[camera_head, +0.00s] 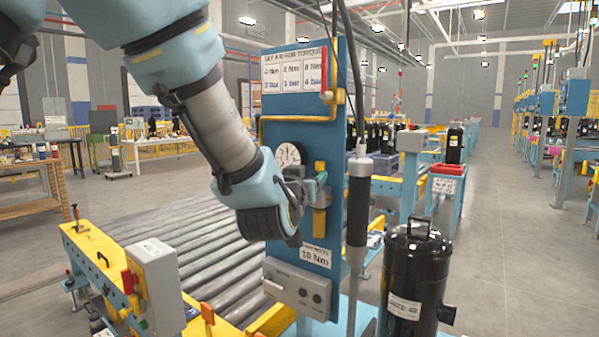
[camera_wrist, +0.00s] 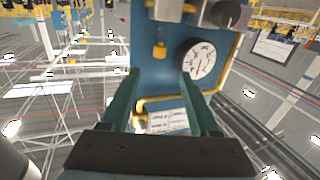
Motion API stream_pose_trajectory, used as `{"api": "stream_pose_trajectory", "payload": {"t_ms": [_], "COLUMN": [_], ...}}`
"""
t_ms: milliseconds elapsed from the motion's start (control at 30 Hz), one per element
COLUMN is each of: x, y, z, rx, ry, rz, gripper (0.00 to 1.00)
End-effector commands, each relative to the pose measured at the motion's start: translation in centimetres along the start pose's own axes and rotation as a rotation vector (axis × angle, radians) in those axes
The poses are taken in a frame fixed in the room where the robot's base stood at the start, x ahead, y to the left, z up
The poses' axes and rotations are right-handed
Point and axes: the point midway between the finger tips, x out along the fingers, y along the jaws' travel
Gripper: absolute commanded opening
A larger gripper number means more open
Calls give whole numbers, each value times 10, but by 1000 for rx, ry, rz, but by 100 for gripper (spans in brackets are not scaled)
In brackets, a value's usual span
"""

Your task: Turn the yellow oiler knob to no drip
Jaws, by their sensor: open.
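The yellow oiler knob (camera_head: 320,166) sits on the blue panel (camera_head: 335,110), just right of the dial gauge (camera_head: 289,155). In the wrist view, which shows the panel upside down, the yellow knob (camera_wrist: 160,50) appears ahead of the gap between my fingertips. My gripper (camera_wrist: 160,74) is open, with two green fingers spread and nothing between them. I cannot tell whether a finger touches anything. The knob's markings are too small to read.
The gauge (camera_wrist: 201,60) lies close to one finger in the wrist view. A black knob (camera_wrist: 227,13) is near the top edge. A roller conveyor (camera_head: 215,270) runs behind.

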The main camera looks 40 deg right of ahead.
Motion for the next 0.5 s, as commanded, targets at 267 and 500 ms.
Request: {"api": "stream_pose_trajectory", "payload": {"t_ms": [267,500], "x": [31,76], "y": [3,3], "z": [-3,-4], "rx": [1,1], "ry": [5,4], "rz": [2,2], "gripper": [62,62]}}
